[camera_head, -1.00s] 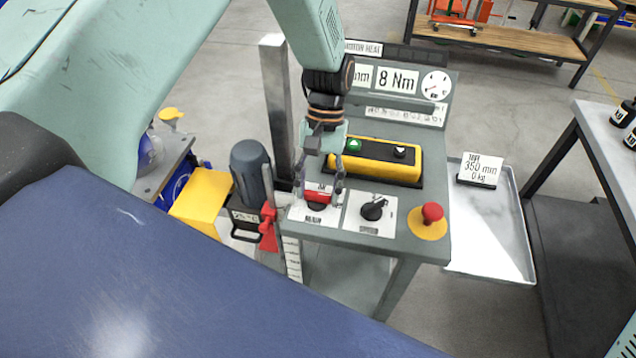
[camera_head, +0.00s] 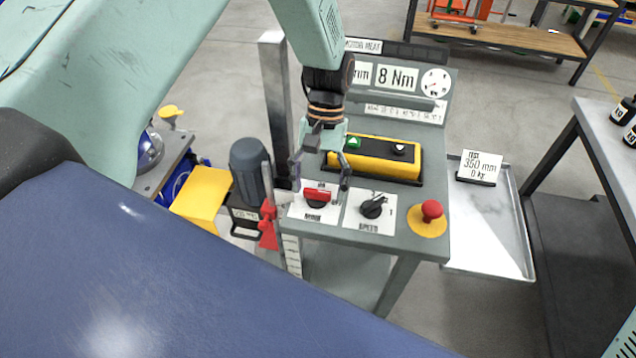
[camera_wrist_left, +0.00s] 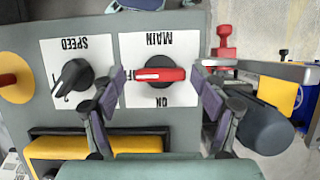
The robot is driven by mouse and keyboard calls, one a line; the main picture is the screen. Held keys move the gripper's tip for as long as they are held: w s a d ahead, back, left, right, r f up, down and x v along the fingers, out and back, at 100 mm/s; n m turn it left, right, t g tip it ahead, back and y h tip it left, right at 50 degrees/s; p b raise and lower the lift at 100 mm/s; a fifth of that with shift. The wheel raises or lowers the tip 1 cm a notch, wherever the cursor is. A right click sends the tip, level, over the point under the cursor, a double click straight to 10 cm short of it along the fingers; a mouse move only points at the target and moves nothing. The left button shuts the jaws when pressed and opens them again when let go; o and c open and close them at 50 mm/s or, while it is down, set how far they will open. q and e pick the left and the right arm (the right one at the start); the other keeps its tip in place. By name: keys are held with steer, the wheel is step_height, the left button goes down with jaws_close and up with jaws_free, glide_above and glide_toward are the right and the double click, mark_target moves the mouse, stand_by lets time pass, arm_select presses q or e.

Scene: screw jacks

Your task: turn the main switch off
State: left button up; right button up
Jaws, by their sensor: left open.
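The main switch (camera_head: 317,197) is a red handle on a black dial, on a white plate at the front left of the grey console. In the left wrist view its red handle (camera_wrist_left: 160,75) lies crosswise. Its pale-marked end points at the partly hidden OFF lettering, and ON is at the plate's lower edge. My left gripper (camera_head: 320,183) is open above the switch. In the left wrist view its fingers (camera_wrist_left: 160,88) stand apart on either side of the handle, with clear gaps. My right gripper is not in view.
A black speed knob (camera_head: 373,207) sits just right of the switch, then a red emergency button (camera_head: 432,211). A yellow button box (camera_head: 376,159) is behind. A grey motor (camera_head: 250,170) and metal post (camera_head: 277,105) stand close on the left.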

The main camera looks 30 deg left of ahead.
arm_select(q)
steer(key=v, duration=0.8)
stand_by(0.4)
steer(key=x, duration=0.8)
stand_by(0.3)
